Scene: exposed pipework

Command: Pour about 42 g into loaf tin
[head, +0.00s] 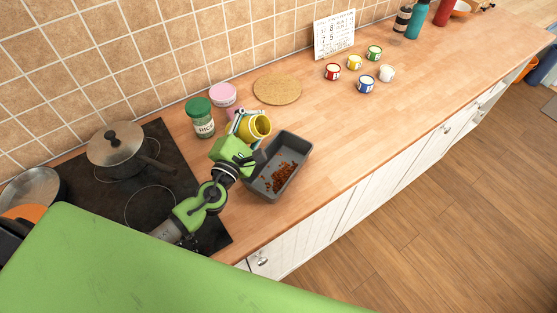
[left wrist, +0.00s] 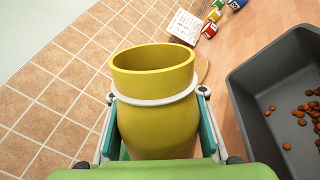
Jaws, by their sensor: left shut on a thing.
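The loaf tin (head: 291,143) is a dark grey rectangular tin on the wooden counter, with a scatter of reddish-brown pieces on its floor. It also shows at the right of the left wrist view (left wrist: 250,95). My left gripper (head: 243,126) is shut on a yellow jar (head: 260,125) with a pale band. My right gripper is not in view.
A green-lidded jar (head: 201,118) and a pink-lidded jar (head: 223,95) stand behind the gripper. A cork mat (head: 277,89) lies behind the tin. A lidded pot (head: 125,148) sits on the black hob. Several small coloured cups (head: 366,84) stand farther right. Counter right of the tin is clear.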

